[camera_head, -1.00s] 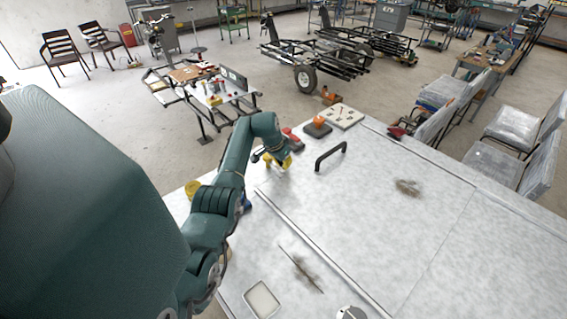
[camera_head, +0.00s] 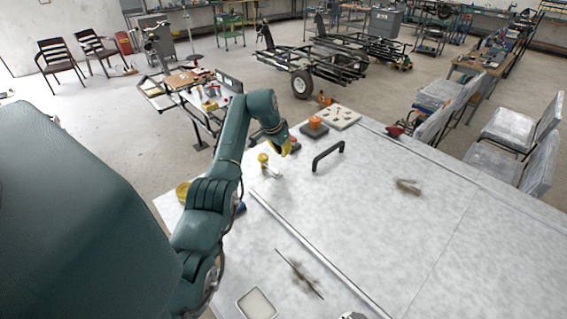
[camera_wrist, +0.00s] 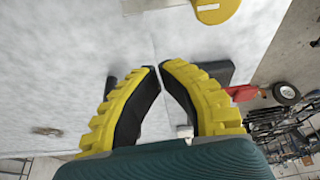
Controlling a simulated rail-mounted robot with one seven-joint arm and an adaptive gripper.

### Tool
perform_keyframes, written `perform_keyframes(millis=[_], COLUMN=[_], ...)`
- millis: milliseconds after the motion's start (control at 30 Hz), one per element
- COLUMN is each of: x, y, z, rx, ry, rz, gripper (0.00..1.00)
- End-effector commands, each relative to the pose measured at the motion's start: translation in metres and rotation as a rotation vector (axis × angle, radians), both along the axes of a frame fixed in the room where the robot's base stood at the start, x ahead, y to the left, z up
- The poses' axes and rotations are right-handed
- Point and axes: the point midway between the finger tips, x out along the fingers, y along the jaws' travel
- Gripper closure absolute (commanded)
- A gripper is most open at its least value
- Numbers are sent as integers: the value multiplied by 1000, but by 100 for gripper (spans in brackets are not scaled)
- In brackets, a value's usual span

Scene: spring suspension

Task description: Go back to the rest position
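My gripper (camera_head: 287,148) is raised over the far left part of the pale table (camera_head: 370,230). In the wrist view its yellow ribbed fingers (camera_wrist: 159,68) lean together, with the black tips almost meeting and nothing seen between them. A small yellow-topped piece with a white bar (camera_head: 264,160) stands on the table just left of my gripper and apart from it. A yellow disc on a pale bar (camera_wrist: 215,8) shows at the top of the wrist view, clear of the fingertips.
A black arched handle (camera_head: 328,156) stands right of my gripper. An orange knob on a dark base (camera_head: 315,125) and a beige board with small pieces (camera_head: 341,118) lie beyond. A white square tray (camera_head: 257,304) is at the front. The table's right side is largely clear.

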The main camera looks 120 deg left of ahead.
Motion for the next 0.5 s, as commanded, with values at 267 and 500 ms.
perform_keyframes(millis=[267,500], x=[-4,-4], y=[-13,-14], z=[39,42], rx=[1,0], ry=[0,-1], rz=[0,0], gripper=[100,100])
